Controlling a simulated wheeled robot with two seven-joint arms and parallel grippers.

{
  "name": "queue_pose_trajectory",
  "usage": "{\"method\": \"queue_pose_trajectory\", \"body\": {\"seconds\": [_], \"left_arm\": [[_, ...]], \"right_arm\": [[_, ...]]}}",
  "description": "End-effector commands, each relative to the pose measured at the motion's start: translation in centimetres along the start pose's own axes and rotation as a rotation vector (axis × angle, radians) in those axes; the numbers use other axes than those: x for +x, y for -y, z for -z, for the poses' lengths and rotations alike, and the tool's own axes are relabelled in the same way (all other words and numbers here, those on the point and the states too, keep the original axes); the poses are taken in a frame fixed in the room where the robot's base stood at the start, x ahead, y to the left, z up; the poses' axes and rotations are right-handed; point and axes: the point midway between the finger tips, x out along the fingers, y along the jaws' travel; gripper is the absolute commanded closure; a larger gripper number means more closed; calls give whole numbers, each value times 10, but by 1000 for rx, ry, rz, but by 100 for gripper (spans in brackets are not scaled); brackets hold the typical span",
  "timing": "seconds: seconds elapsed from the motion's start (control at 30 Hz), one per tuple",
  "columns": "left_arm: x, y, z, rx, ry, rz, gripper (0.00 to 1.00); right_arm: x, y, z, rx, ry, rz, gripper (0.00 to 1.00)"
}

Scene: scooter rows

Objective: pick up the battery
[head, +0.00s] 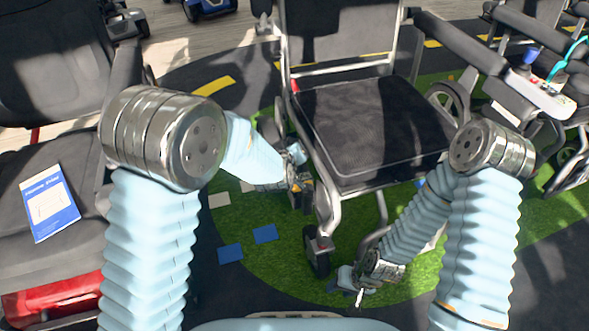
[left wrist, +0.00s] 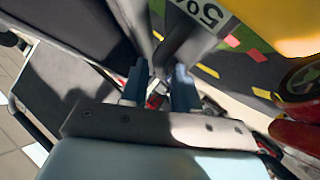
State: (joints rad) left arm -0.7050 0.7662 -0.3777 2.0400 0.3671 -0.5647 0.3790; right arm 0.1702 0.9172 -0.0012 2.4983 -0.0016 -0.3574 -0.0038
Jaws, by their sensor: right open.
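I cannot make out a battery for certain in either view. My left gripper (head: 298,182) is low beside the front left of the middle wheelchair (head: 372,130), partly hidden by its own wrist. In the left wrist view its two dark fingers (left wrist: 160,88) stand apart, with a gap between them. A dark rounded part (left wrist: 190,38) shows just beyond the fingertips; I cannot tell whether it touches them. My right gripper (head: 360,290) is open and low over the green floor, in front of the same wheelchair. I see nothing held in it.
A dark seat (head: 45,185) with a blue and white booklet (head: 48,202) stands at left. Another chair at right carries a pale tray (head: 535,95) with small items and a teal cable. Blue floor patches (head: 265,234) lie on open floor between my arms.

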Motion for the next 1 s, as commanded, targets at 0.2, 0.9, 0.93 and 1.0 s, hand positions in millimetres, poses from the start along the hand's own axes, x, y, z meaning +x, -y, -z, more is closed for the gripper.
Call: {"method": "queue_pose_trajectory", "body": {"seconds": [0.2,0.9,0.93,1.0], "left_arm": [[0,0,0,0,0,0,100],[0,1,0,3,-1,1,100],[0,1,0,3,-1,1,100],[0,1,0,3,-2,2,100]], "right_arm": [[0,0,0,0,0,0,57],[0,0,0,0,0,0,57],[0,0,0,0,0,0,57],[0,0,0,0,0,0,57]]}}
